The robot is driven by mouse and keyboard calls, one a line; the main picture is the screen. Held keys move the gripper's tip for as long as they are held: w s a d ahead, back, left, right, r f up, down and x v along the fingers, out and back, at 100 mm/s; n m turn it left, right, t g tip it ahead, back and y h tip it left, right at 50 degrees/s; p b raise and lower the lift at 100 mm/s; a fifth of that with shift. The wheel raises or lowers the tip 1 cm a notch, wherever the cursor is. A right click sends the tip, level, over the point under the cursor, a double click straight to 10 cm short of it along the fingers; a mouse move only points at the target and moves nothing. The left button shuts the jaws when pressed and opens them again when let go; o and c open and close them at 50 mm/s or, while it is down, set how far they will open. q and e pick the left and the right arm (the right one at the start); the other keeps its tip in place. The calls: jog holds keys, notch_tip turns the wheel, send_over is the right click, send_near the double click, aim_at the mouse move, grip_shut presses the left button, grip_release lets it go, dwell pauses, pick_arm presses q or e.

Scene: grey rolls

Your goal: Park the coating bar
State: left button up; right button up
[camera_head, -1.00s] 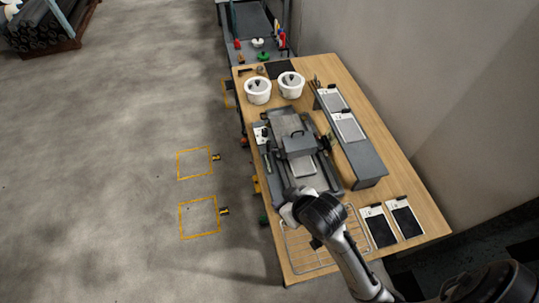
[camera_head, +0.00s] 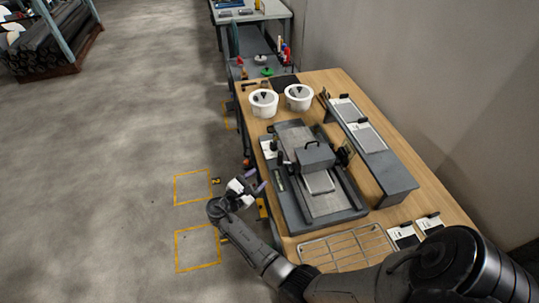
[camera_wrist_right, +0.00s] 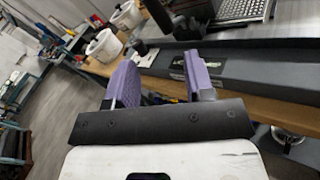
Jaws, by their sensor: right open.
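The coater (camera_head: 295,212) is a grey flat machine on the wooden bench. A grey block with a black handle (camera_head: 314,156) sits across its bed, and a pale sheet (camera_head: 319,182) shows in front of it. Which part is the coating bar I cannot tell for sure. My right gripper (camera_head: 256,184) is open, with purple fingers, left of the coater by the bench's left edge. In the right wrist view the jaws (camera_wrist_right: 160,78) have nothing visible between them, and a grey slab with a label (camera_wrist_right: 225,70) lies beyond. My left gripper is not in view.
Two white tubs (camera_head: 263,103) (camera_head: 299,98) stand at the bench's far end. A long grey shelf (camera_head: 390,172) with plates runs along its right side. A wire rack (camera_head: 345,247) lies at the near end. Open floor with yellow markings (camera_head: 193,187) is to the left.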

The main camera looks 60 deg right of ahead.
aim_at(278, 160)
jog(key=d+n, duration=0.1)
jog(key=d, duration=0.3)
jog(key=s+d+n, duration=0.1)
jog(key=d+n, duration=0.1)
jog(key=d, duration=0.3)
jog(key=s+d+n, duration=0.1)
jog(key=d, duration=0.4)
jog(key=shift+r, duration=0.25)
jog(key=shift+a, duration=0.1)
grip_shut()
dwell(0.4)
